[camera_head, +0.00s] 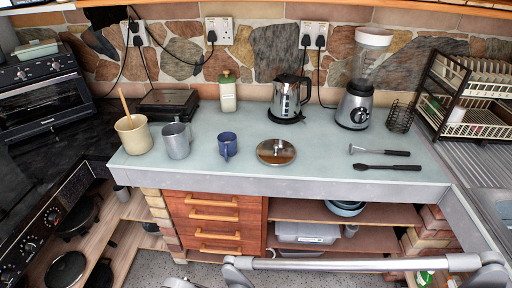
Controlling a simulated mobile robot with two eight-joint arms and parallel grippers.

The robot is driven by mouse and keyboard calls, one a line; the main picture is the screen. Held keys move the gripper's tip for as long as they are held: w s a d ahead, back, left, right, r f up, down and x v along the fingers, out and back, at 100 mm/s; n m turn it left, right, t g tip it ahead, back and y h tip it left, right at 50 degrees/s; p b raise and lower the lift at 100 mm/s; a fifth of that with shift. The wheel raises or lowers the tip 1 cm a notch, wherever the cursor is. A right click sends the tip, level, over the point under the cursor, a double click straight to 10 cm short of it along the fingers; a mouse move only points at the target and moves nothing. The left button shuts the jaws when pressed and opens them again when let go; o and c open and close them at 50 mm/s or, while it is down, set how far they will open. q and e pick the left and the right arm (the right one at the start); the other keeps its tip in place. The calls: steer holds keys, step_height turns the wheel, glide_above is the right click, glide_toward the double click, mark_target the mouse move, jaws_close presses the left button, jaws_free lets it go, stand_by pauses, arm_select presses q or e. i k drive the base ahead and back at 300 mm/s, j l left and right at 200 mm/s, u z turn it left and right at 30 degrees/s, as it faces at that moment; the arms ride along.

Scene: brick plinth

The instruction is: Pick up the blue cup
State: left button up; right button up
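The blue cup (227,147) is a small dark blue mug standing upright on the pale grey-green countertop (330,150), near its front edge. A grey metal pitcher (177,141) stands to its left. A round lid with a knob (276,152) lies to its right. The cup appears apart from both. Neither of my grippers shows in the head view, so their state is hidden.
A cream utensil pot (133,135) stands at the left end. A bottle (228,92), a kettle (286,99) and a blender (360,92) stand behind. Two dark-handled utensils (386,167) lie at right. Bare counter separates lid and utensils.

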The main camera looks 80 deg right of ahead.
mark_target(226, 140)
steer(key=z, duration=2.35)
steer(key=i+l+u, duration=0.15)
steer(key=u, duration=0.3)
steer(key=i+l+u, duration=0.2)
steer(key=u, duration=0.25)
steer(key=i+l+u, duration=0.15)
steer(key=l+u, duration=0.15)
steer(key=u, duration=0.15)
